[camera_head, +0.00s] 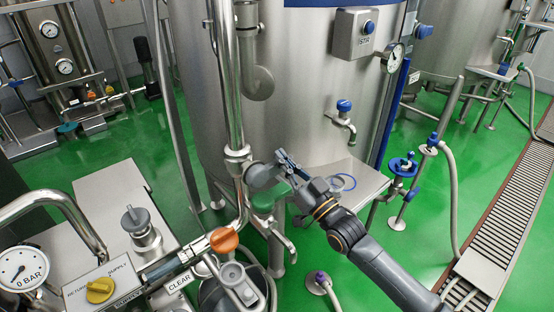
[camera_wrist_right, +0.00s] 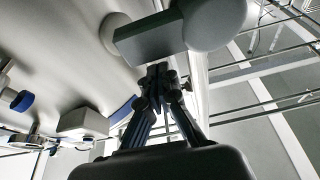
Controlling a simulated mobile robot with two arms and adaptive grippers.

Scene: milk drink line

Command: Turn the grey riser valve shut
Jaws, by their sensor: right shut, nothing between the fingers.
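The grey riser valve (camera_head: 260,178) sits low on the steel riser pipe, in front of the big tank. Its grey handle (camera_wrist_right: 150,40) also shows in the right wrist view as a flat bar beside a rounded end. My right gripper (camera_head: 283,160) is shut and empty, just right of the handle. In the wrist view its fingertips (camera_wrist_right: 157,74) are close under the bar; I cannot tell whether they touch it. The fingers and wrist hide part of the valve's right side. My left gripper is not in view.
A green-handled valve (camera_head: 263,203) sits just below the grey one. An orange handle (camera_head: 224,240), a yellow knob (camera_head: 100,290) and a pressure gauge (camera_head: 23,268) stand front left. A blue-handled tap (camera_head: 344,106) juts from the tank.

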